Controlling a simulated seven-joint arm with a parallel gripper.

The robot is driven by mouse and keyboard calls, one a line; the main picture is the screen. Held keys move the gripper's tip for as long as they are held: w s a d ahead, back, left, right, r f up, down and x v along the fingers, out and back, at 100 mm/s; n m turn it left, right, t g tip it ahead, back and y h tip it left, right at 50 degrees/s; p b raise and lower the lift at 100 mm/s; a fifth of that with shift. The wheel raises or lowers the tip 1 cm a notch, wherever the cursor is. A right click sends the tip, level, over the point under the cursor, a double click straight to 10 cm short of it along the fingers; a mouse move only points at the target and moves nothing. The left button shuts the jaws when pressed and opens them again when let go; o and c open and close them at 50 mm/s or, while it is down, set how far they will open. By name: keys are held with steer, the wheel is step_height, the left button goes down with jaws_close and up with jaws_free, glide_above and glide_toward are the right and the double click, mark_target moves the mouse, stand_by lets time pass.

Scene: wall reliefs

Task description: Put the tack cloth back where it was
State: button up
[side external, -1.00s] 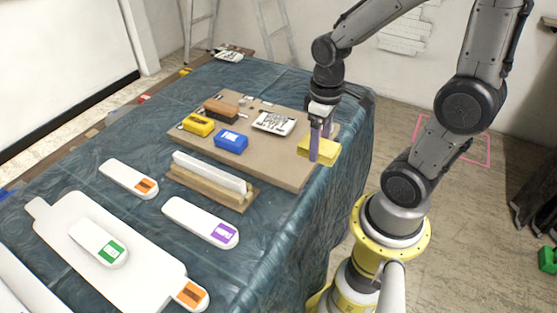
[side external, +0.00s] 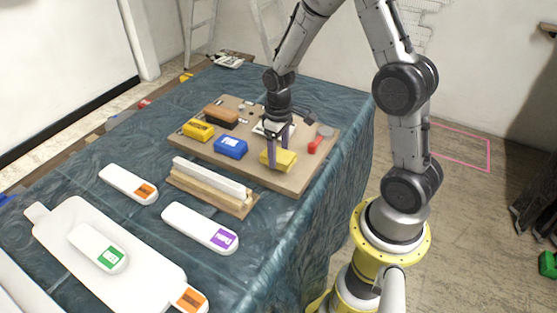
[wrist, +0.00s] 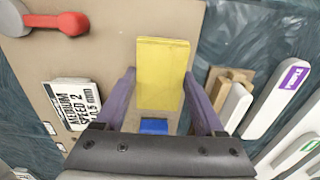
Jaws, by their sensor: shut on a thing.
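The tack cloth appears to be the plain yellow folded pad (side external: 284,161), over the near right part of the brown board (side external: 300,184). My gripper (side external: 278,165) points down and is shut on it, one purple finger on each side. In the wrist view the yellow pad (wrist: 162,60) lies between the fingertips (wrist: 160,80) and stretches out beyond them. I cannot tell whether it touches the board or hangs just above it.
On the board are a blue block (side external: 231,146), a yellow labelled block (side external: 198,129), a brown block (side external: 221,113), a red-handled tool (side external: 318,143) and a printed card (wrist: 72,105). A white bar on a wooden holder (side external: 212,185) stands in front. White labelled tools (side external: 200,228) lie nearer.

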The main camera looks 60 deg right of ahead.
mark_target(278, 154)
steer(key=shift+f, duration=1.55)
steer(key=shift+f, duration=0.2)
steer(key=o, duration=1.2)
steer(key=shift+c, duration=0.2)
step_height(278, 154, up, 12)
steer(key=shift+r, duration=0.1)
steer(key=s+a+r+t, duration=0.2)
steer(key=s+a+r, duration=0.2)
steer(key=s+r, duration=0.2)
steer(key=s+a+r+t, duration=0.3)
steer(key=s+a+r, duration=0.2)
steer(key=s, duration=0.5)
steer(key=shift+s+r+t, duration=0.25)
steer(key=shift+r+t, duration=0.05)
steer(key=shift+r, duration=0.5)
